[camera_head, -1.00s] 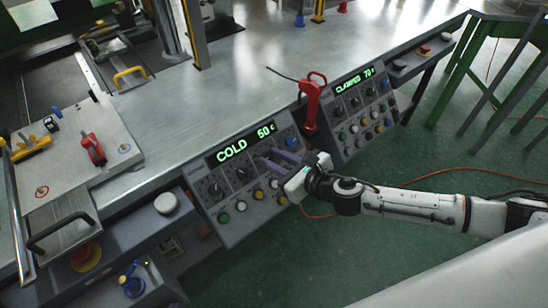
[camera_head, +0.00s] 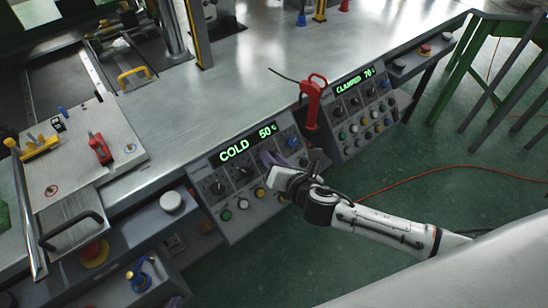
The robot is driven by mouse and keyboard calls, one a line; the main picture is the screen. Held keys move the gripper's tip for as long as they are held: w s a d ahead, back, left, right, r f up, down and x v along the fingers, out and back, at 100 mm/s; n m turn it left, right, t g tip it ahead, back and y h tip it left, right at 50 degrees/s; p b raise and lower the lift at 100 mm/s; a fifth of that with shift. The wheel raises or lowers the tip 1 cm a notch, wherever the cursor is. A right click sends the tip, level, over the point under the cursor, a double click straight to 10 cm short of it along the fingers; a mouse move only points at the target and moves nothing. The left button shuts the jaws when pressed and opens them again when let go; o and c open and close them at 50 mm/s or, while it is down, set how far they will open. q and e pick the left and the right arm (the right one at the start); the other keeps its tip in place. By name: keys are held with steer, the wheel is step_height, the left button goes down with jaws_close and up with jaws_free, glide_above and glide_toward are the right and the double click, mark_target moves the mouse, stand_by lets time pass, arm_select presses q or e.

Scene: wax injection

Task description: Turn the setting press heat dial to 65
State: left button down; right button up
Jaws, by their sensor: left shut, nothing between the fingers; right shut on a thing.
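A slanted grey control panel (camera_head: 232,212) stands at the table's front edge. Its green display (camera_head: 247,146) reads COLD 50 C. Black dials, such as one at the left (camera_head: 217,188), sit in a row under it, with coloured buttons below. My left gripper is not in view.
A second panel (camera_head: 348,152) reading CLAMPED 70 stands to the right. A red-handled tool (camera_head: 312,105) stands between the panels, close behind my gripper. At the left is a metal plate (camera_head: 85,175) with clamps. Open green floor lies in front.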

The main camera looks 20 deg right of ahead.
steer(key=m+h, duration=0.1)
steer(key=m, duration=0.3)
steer(key=shift+a+r+g, duration=0.1)
steer(key=shift+a+g, duration=0.05)
steer(key=shift+g, duration=0.25)
steer(key=shift+w+m+g+h, duration=0.1)
steer(key=shift+m+g+h, duration=0.4)
steer(key=shift+m, duration=1.5)
steer(key=o, duration=1.1)
steer(key=shift+c, duration=0.2)
steer(key=shift+r, duration=0.1)
steer(key=v, duration=1)
steer(key=shift+s, duration=0.2)
